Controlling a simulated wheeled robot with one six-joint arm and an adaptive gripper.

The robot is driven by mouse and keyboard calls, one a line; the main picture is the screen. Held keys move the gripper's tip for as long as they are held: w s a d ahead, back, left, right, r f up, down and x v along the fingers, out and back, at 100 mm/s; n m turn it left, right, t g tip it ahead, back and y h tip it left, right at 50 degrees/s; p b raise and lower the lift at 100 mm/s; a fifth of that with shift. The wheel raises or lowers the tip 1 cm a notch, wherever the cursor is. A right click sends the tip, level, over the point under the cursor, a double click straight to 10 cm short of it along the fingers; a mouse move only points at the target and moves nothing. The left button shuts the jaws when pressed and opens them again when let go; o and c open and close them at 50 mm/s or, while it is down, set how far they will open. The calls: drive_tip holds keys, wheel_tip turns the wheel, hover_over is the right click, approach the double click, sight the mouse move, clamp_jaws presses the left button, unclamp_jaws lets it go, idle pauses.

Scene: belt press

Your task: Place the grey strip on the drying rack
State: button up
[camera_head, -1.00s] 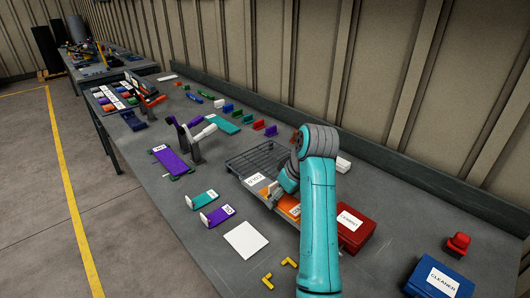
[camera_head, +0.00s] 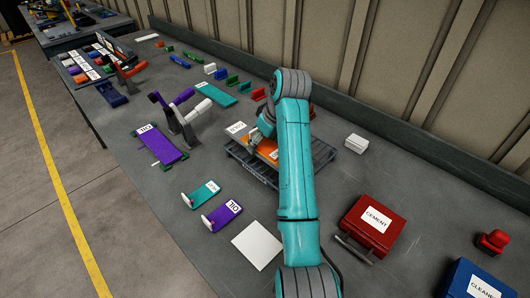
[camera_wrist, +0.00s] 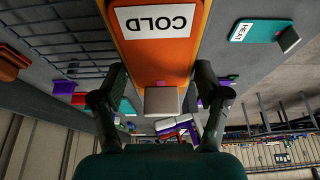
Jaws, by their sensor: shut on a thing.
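My gripper (camera_wrist: 160,85) is shut on the orange plate marked COLD (camera_wrist: 162,50), whose grey end block (camera_wrist: 161,101) shows between the fingers. In the head view the orange plate (camera_head: 263,149) is over the dark wire rack (camera_head: 312,177), with my arm covering part of both. I cannot tell whether the plate touches the rack. The rack's mesh also shows in the wrist view (camera_wrist: 60,42). A white-labelled end (camera_head: 235,128) sticks out beside the orange plate. It may belong to the grey strip, but the rest is hidden and I cannot make out the strip for sure.
A red CEMENT box (camera_head: 371,226) and a small white block (camera_head: 356,143) stand right of my arm. Teal (camera_head: 206,192) and purple (camera_head: 222,216) paddles and a white sheet (camera_head: 257,245) lie in front. A purple plate (camera_head: 160,144) lies by the clamp stand (camera_head: 183,122).

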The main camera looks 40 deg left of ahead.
sight(260, 161)
drive_tip(key=shift+f, duration=2.9)
drive_tip(key=shift+f, duration=0.1)
drive_tip(key=o, duration=1.4)
drive_tip(key=shift+d+f, duration=0.1)
drive_tip(key=shift+o, duration=0.2)
drive_tip(key=v, duration=1.2)
